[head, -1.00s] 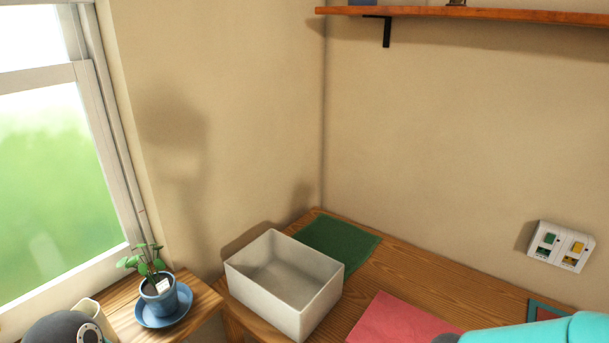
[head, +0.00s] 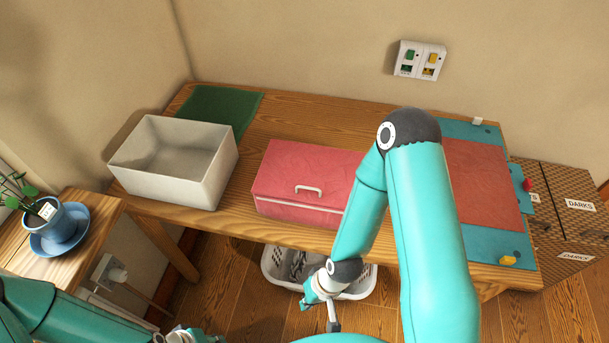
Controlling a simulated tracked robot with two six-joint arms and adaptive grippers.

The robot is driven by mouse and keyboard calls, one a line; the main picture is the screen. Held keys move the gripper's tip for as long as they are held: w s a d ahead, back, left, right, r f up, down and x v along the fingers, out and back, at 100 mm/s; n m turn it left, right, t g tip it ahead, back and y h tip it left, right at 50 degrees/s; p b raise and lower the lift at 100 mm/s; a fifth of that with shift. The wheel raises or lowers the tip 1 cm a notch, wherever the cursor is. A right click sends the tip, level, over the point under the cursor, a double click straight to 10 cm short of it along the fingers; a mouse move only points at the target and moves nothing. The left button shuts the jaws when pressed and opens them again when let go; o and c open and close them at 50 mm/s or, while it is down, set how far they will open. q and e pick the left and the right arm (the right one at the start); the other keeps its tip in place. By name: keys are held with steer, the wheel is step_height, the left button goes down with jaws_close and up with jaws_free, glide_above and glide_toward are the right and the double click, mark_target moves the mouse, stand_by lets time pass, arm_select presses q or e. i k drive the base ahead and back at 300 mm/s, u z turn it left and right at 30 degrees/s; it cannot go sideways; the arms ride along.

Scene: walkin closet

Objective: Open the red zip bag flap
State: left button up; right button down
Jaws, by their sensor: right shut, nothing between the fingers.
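The red zip bag (head: 292,165) lies on the wooden table in the head view, with its flap lying flat and shut over the top. A white handle (head: 308,190) is near the flap's front edge, and a pale seam runs along the bag's front. My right arm hides the bag's right end. My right gripper (head: 322,310) is shut and empty, in front of and below the table edge, apart from the bag. My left gripper (head: 188,336) is only partly in view at the bottom edge, and its fingers cannot be made out.
A white open box (head: 215,180) and a green mat (head: 225,105) are left of the bag. A red and teal mat (head: 485,250) lies to the right. A white laundry basket (head: 275,268) stands under the table. A potted plant (head: 52,218) is at left.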

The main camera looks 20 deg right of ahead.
mark_target(303, 173)
steer(key=u, duration=0.8)
steer(key=i, duration=0.15)
steer(key=z, duration=3)
steer(key=k, duration=0.8)
steer(key=u, duration=0.55)
steer(key=i, duration=0.45)
steer(key=z, duration=0.1)
